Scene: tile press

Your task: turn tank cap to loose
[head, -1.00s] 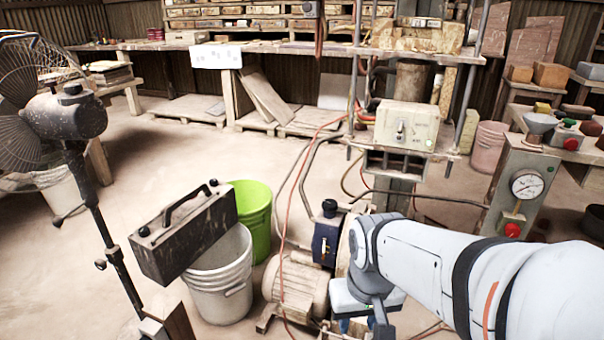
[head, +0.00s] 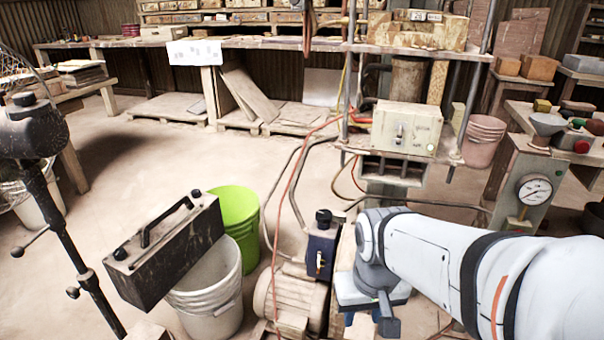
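A dark blue tank (head: 321,252) stands upright on the pump unit, just left of my arm. A round black cap (head: 323,216) sits on its top; whether it is tight or loose cannot be told. A small light-coloured lever or tag shows on the tank's front. My gripper (head: 372,322) points down at the bottom of the picture, to the right of and lower in the picture than the cap, apart from it. Its fingertips are partly cut off by the lower edge, so its opening is unclear.
A beige motor (head: 290,300) sits below the tank. A white bucket (head: 210,290), a green bucket (head: 238,215) and a black case (head: 165,250) stand left. The press (head: 407,130) and a gauge box (head: 530,195) stand behind my arm.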

